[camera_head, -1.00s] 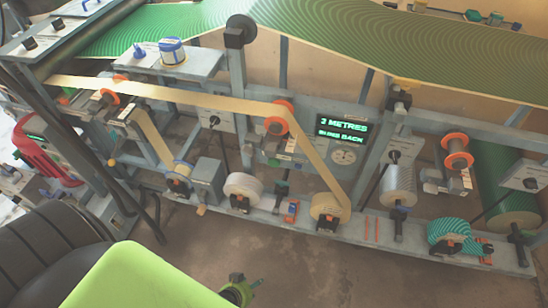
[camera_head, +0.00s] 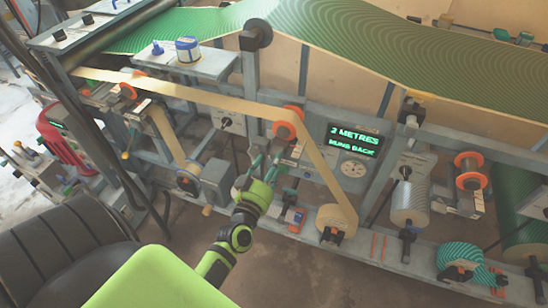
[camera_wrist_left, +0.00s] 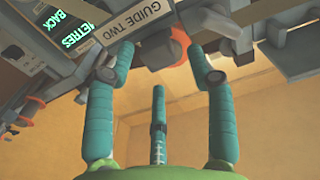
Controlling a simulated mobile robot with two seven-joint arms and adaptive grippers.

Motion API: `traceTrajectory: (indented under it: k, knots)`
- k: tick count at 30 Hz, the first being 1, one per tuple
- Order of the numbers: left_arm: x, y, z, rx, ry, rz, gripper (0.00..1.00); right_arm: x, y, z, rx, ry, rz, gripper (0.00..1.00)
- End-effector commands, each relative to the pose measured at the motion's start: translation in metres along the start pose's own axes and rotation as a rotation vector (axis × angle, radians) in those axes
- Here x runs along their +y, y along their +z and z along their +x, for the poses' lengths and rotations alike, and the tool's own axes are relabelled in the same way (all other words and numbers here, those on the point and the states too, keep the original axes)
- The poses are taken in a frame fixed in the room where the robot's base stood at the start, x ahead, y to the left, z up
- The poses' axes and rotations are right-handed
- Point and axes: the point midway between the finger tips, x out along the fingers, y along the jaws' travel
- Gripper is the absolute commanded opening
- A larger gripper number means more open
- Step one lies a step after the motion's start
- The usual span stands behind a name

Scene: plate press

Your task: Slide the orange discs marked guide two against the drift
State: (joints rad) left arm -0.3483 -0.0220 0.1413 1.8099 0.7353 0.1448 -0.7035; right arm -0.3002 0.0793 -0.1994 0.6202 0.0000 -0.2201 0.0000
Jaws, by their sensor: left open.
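The orange discs (camera_head: 295,111) of a guide sit on the grey frame in the head view, with a tan web running over them. In the left wrist view a label (camera_wrist_left: 140,14) reads GUIDE TWO, and an orange disc (camera_wrist_left: 179,42) shows beside it, partly cut by the fingers and frame. My left gripper (camera_head: 260,164) is open and empty, just below and left of these discs, its teal fingers pointing up at them. In the wrist view its spread fingers (camera_wrist_left: 158,62) reach toward the label and disc without a visible grip. My right gripper is not in view.
A screen (camera_head: 355,140) beside the guide reads 2 METRES, with a second line ending in BACK. Other orange discs stand at left (camera_head: 127,91) and right (camera_head: 470,170). A tan roll (camera_head: 337,222) and a teal roll (camera_head: 459,258) sit on the lower rail. Open floor lies in front.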

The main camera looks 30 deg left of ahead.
Motion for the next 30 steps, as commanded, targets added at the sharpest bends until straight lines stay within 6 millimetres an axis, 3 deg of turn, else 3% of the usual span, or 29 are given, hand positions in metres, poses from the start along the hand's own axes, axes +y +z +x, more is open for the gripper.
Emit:
traceTrajectory:
  k: [6, 15, 19, 26, 30]
  knots:
    - [0.000, 0.000, 0.022, -0.001, 0.001, 0.000, 0.55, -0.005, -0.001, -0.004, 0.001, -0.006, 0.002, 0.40]
    - [0.000, 0.001, 0.024, -0.002, 0.001, 0.000, 0.55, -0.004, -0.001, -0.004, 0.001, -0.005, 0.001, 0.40]
    - [0.000, 0.001, 0.024, -0.002, 0.001, 0.000, 0.03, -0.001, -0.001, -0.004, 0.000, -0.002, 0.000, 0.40]
    - [0.000, 0.001, 0.024, -0.001, 0.001, 0.000, 0.00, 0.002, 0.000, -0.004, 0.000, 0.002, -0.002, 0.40]
    - [0.000, -0.001, 0.013, -0.005, 0.001, 0.001, 0.00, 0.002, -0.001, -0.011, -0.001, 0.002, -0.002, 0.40]
